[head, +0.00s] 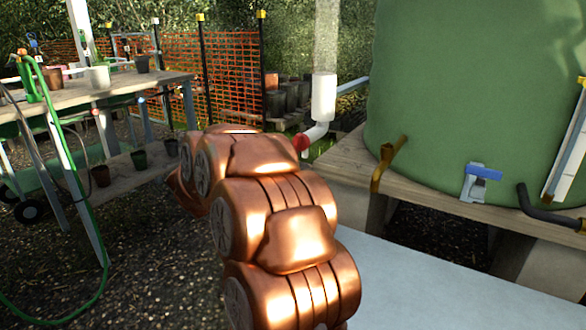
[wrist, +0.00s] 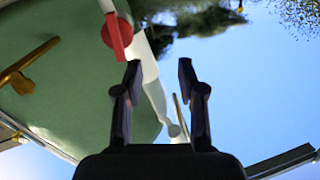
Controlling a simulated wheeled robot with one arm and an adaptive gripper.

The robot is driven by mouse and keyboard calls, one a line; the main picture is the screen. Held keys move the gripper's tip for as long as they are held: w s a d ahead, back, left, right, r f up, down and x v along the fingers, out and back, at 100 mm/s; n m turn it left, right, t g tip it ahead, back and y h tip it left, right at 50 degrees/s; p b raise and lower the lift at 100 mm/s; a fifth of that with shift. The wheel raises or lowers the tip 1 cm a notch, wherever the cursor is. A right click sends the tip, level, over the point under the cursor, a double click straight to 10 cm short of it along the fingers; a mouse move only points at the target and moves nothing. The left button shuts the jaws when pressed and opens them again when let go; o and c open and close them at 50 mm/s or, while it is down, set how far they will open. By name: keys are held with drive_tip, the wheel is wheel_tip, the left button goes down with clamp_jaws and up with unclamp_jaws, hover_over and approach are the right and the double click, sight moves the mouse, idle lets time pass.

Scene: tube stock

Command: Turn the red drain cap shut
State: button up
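The red drain cap (head: 301,143) sits on the end of a white elbow at the foot of a white cylinder (head: 323,98), partly hidden behind my copper-coloured arm in the head view. In the wrist view the red cap (wrist: 123,27) is a round disc with a brighter red bar across it, at the upper left. My gripper (wrist: 160,70) is open, with nothing between its two dark fingers. The cap lies above and left of the fingertips in that view, apart from them as far as I can tell. The gripper is hidden by my arm in the head view.
A large green tank (head: 470,95) stands on a wooden deck (head: 340,165) at right. A brass pipe (head: 388,165) and a blue-handled valve (head: 484,172) are at its base. A potting bench (head: 120,88) stands left. Orange netting (head: 180,75) runs behind. Gravel lies between bench and arm.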

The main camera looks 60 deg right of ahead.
sight(295, 146)
drive_tip(key=s+d+f+m+g+b, duration=0.1)
drive_tip(key=s+d+b, duration=0.1)
drive_tip(key=d, duration=0.3)
drive_tip(key=s+d+f+g+b, duration=0.1)
drive_tip(key=s+d+g+b, duration=0.1)
drive_tip(key=d, duration=0.3)
drive_tip(key=shift+d+f+m+h, duration=0.3)
drive_tip(key=shift+m+h, duration=0.1)
drive_tip(key=shift+c, duration=0.2)
clamp_jaws()
